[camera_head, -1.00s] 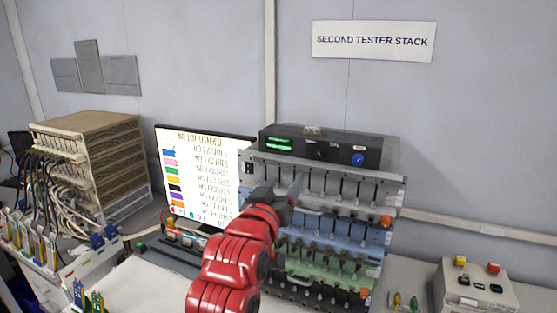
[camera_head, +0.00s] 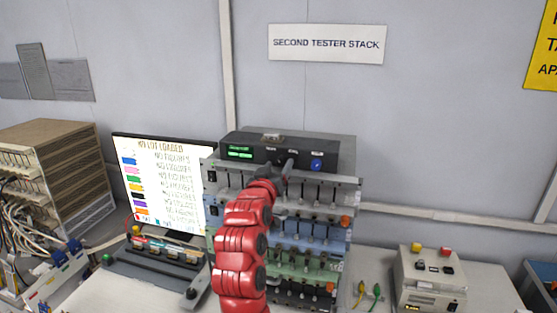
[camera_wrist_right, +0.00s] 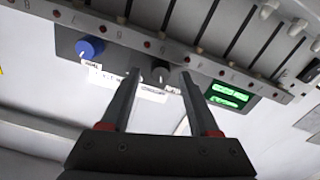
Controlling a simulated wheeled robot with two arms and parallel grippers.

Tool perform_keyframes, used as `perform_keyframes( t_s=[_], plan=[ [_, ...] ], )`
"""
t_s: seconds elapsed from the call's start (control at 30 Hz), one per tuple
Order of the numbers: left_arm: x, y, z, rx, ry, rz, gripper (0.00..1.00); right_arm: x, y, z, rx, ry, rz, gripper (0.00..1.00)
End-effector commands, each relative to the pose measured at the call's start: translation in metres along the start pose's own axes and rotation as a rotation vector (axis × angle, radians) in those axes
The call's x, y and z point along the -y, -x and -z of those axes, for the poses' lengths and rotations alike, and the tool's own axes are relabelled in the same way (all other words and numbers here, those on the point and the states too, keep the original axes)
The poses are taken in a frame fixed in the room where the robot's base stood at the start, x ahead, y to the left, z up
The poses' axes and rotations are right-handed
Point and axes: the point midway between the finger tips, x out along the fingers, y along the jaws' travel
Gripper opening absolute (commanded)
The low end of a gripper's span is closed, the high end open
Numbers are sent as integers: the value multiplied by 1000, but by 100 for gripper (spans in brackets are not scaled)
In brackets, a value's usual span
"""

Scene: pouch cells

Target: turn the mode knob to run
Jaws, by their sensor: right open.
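A black control box (camera_head: 345,152) sits on top of the tester stack, with a green lit display, a blue knob (camera_head: 317,165) and a smaller black knob. In the right wrist view the black knob (camera_wrist_right: 160,73) shows just beyond and between the fingertips, and the blue knob (camera_wrist_right: 90,48) lies to the left. The small labels are too blurred to read, so I cannot tell which is the mode knob. My right gripper (camera_head: 284,170) is open before the box's front, partly hiding the black knob; its fingers also show in the wrist view (camera_wrist_right: 160,76). My left gripper is out of view.
The tester stack (camera_head: 352,190) has rows of slots and levers right below the box. A lit screen (camera_head: 158,180) stands to the left. A beige rack (camera_head: 55,150) with cables is farther left. A small box with yellow and red buttons (camera_head: 430,285) stands at the right.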

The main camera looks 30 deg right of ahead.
Motion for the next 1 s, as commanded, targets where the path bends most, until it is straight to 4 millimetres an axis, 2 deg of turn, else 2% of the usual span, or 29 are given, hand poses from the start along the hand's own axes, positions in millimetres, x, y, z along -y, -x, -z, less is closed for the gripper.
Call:
perform_keyframes(
  t_s=[0.13, 0.4, 0.73, 0.77, 1.0],
  plan=[
    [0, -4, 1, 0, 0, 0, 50, 0, -9, 0, 3, 0, 1, 62],
    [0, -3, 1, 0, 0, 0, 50, 1, -10, -1, 1, 0, 2, 62],
    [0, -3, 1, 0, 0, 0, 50, 1, -10, -1, 1, 0, 1, 3],
    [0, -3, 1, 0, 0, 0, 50, 1, -10, -1, 1, 0, 1, 0],
    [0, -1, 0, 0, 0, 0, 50, 1, -10, -1, 0, 15, 0, 0]
  ],
)
